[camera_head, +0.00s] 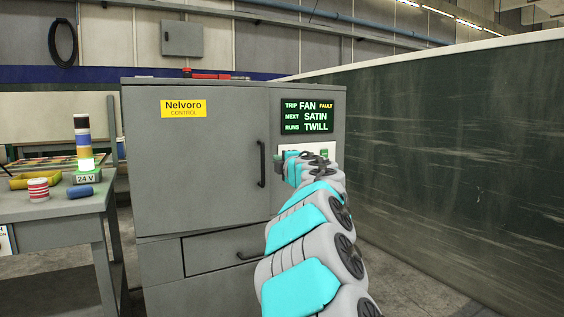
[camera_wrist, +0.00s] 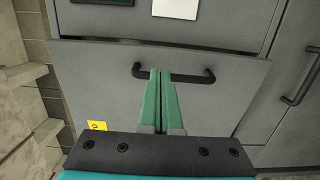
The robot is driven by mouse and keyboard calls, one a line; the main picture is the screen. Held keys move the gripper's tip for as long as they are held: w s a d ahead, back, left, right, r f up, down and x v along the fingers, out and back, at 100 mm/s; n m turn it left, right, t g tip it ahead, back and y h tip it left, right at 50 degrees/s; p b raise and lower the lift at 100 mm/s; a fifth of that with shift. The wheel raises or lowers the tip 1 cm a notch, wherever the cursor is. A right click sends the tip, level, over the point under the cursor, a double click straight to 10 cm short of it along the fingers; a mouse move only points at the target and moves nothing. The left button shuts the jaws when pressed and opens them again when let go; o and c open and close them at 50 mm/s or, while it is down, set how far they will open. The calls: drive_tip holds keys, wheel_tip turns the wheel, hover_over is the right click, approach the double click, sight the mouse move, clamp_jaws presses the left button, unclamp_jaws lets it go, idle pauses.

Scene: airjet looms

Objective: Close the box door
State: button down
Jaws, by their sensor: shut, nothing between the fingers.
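The grey control cabinet (camera_head: 200,140) stands ahead in the head view. Its large left door (camera_head: 200,190) has a vertical black handle and looks flush. In the wrist view a grey panel (camera_wrist: 100,75) with a horizontal black handle (camera_wrist: 205,75) fills the middle. In the head view my arm hides the fingers and part of the cabinet's right side.
A drawer (camera_head: 220,250) lies below the large door. A lit display (camera_head: 307,116) is at the cabinet's upper right. A workbench (camera_head: 55,215) with a signal tower (camera_head: 83,140) stands left. A dark green wall (camera_head: 460,150) bounds the right, with some floor between.

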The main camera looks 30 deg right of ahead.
sight(266, 154)
drive_tip(key=shift+w+d+p, duration=0.15)
drive_tip(key=shift+w+p, duration=0.6)
drive_tip(key=shift+w, duration=1.25)
drive_tip(key=shift+w+d+p, duration=0.15)
drive_tip(key=shift+w+p, duration=0.6)
drive_tip(key=shift+w, duration=1.2)
